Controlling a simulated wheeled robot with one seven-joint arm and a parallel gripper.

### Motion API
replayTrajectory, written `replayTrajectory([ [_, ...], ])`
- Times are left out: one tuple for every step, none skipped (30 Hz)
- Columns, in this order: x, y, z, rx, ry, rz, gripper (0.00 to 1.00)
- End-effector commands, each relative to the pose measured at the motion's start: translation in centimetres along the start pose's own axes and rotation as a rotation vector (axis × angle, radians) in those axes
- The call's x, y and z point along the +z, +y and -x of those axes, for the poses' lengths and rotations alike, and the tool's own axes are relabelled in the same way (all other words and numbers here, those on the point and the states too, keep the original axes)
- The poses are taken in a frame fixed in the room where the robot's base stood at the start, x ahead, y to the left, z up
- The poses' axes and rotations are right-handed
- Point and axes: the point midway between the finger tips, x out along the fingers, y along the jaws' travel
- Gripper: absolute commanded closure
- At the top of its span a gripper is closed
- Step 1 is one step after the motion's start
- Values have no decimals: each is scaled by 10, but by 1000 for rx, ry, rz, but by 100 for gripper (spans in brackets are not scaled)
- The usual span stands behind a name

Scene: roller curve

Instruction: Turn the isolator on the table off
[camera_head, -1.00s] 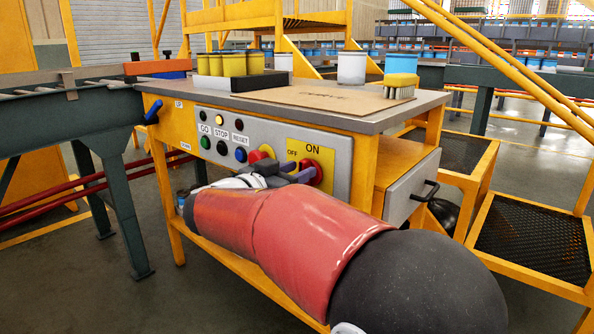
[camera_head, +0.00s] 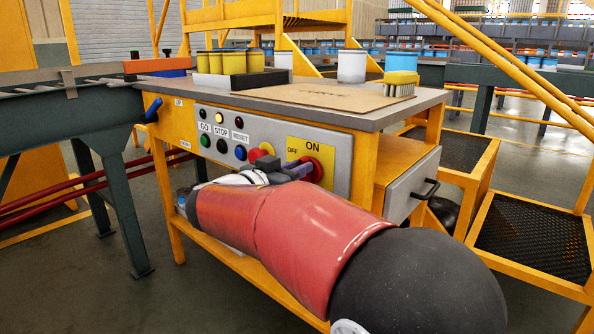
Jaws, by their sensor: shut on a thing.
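The isolator is a red rotary switch (camera_head: 317,170) on a yellow plate (camera_head: 325,150) at the right end of the table's grey front panel. The plate is marked ON at the top and OFF at the left. My gripper (camera_head: 302,169) reaches the switch from the left, with its dark fingers at the red handle, and is shut on it. The fingers cover the handle's left part, so its exact angle is hard to tell. My red and black arm hides the lower part of the panel.
Push buttons labelled GO, STOP and RESET (camera_head: 239,137) and a red knob (camera_head: 260,152) sit left of the switch. Yellow cans (camera_head: 229,62), other tins (camera_head: 352,66) and a brush (camera_head: 400,88) stand on the tabletop (camera_head: 368,117). A drawer with a black handle (camera_head: 425,190) is at the right.

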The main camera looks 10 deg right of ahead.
Motion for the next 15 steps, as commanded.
replayTrajectory([
  [2,0,0,0,0,18,100],
  [2,-1,0,0,0,32,100],
  [2,-1,0,0,0,55,100],
  [2,-1,0,0,0,73,100],
  [3,-1,0,1,0,93,100],
  [3,-2,0,1,0,122,100],
  [3,-2,0,1,0,146,100],
  [4,-3,0,1,0,171,100],
  [4,-4,0,0,0,207,100],
  [4,-4,0,0,0,234,100],
  [4,-5,0,0,0,262,100],
  [4,-5,0,0,-1,299,100],
  [4,-6,0,0,-1,328,100],
  [4,-6,0,1,-1,357,100],
  [4,-7,0,1,-1,395,100],
])
